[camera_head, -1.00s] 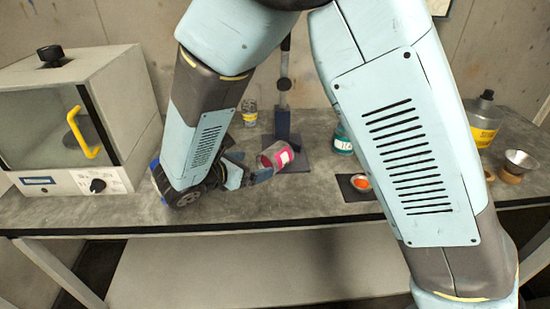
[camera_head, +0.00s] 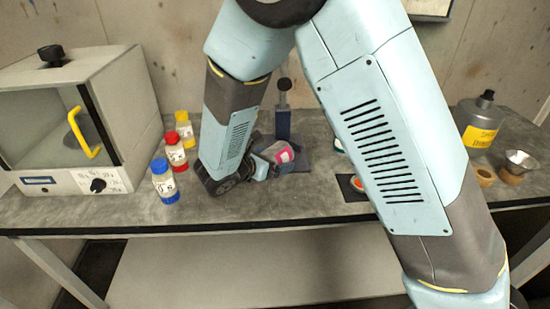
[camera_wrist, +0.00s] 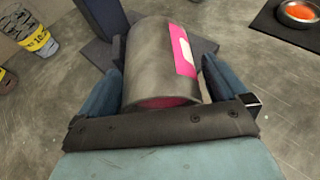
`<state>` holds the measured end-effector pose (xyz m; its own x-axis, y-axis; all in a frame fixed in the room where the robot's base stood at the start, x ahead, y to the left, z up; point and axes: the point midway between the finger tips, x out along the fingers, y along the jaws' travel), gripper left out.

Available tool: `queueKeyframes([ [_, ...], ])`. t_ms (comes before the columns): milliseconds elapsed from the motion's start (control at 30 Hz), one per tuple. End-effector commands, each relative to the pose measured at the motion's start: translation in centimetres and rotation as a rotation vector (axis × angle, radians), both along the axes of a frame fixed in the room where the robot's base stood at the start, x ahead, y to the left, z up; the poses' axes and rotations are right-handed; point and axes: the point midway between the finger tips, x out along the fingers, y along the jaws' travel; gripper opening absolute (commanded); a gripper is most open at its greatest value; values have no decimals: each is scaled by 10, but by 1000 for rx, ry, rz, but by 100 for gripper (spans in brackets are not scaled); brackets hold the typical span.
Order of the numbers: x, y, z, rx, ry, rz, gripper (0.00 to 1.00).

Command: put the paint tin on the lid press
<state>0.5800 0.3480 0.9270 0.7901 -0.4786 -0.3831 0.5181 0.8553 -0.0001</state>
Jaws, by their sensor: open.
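The paint tin is a grey metal cylinder with a pink and white label (camera_head: 280,152), tilted or on its side in the head view. In the wrist view the tin (camera_wrist: 150,60) fills the space between my fingers. My gripper (camera_wrist: 160,85) is open, with one finger on each side of the tin; I cannot tell whether they touch it. The lid press (camera_head: 283,122) is a dark blue column on a flat base, just behind the tin. Its base (camera_wrist: 92,52) shows partly behind the tin in the wrist view; whether the tin rests on it is unclear.
Several small bottles, with blue (camera_head: 165,182), red (camera_head: 175,150) and yellow caps, stand left of my forearm. A white cabinet (camera_head: 70,130) stands at far left. An orange-filled dish on a dark mat (camera_wrist: 270,18) lies right of the press. A grey bottle (camera_head: 480,125) stands at right.

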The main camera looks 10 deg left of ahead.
Motion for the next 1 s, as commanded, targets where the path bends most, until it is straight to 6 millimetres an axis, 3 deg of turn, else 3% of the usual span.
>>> queueKeyframes([
  [133,0,0,0,0,0,0,99],
  [867,0,0,1,0,-1,-1,29],
  [1000,0,0,1,0,-1,-1,28],
])
